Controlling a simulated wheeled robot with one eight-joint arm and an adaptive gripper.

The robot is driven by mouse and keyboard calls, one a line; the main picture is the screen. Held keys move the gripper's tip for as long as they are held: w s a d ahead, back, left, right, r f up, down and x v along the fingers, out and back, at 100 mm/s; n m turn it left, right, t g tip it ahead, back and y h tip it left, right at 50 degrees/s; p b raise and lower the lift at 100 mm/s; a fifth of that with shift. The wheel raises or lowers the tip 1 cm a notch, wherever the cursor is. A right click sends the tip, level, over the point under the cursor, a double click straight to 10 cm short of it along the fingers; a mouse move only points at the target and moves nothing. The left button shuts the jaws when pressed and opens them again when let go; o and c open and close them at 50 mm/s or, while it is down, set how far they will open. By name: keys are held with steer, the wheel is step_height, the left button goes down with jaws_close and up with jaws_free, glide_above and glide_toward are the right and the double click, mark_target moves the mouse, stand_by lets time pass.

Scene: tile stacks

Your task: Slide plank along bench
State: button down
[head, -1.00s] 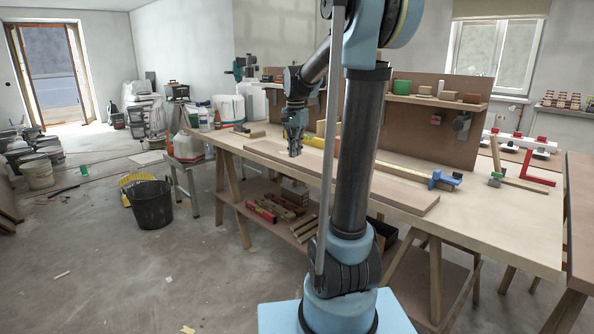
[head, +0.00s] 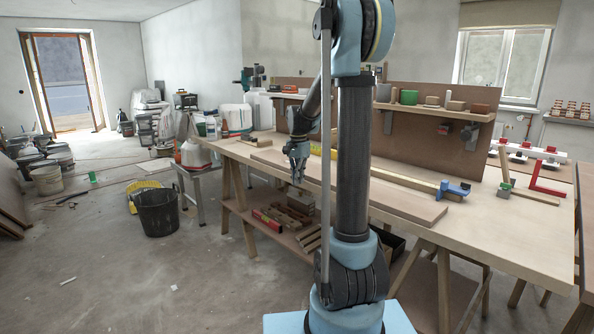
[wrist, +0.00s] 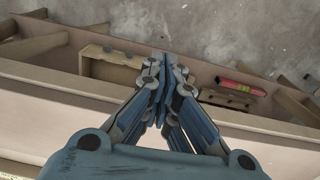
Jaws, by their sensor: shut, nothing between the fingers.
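The plank (head: 408,203) is a long, flat, light-brown board lying lengthwise on the bench (head: 510,228), close to its front edge. My arm hides part of its middle. My gripper (head: 298,180) points down at the bench's front edge, in front of the plank's left part. Its fingers are shut and hold nothing. In the wrist view the closed fingertips (wrist: 164,62) show past the bench edge, with the lower shelf and floor below. Whether the gripper touches the plank or bench edge cannot be told.
A blue clamp (head: 453,189) on a long bar lies behind the plank's right end. A red level (head: 266,219) and wood offcuts lie on the lower shelf. A black bucket (head: 157,211) stands on the floor.

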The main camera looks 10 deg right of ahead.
mark_target(313, 175)
steer(key=shift+w+d+f, duration=0.2)
steer(key=shift+w+d, duration=0.45)
steer(key=shift+d, duration=0.15)
steer(key=shift+w+d+f, duration=0.2)
steer(key=shift+w+d, duration=0.4)
steer(key=shift+d, duration=0.2)
steer(key=w+d, duration=0.1)
steer(key=d, duration=0.1)
steer(key=w+d, duration=0.1)
steer(key=w, duration=0.1)
steer(key=shift+d, duration=0.4)
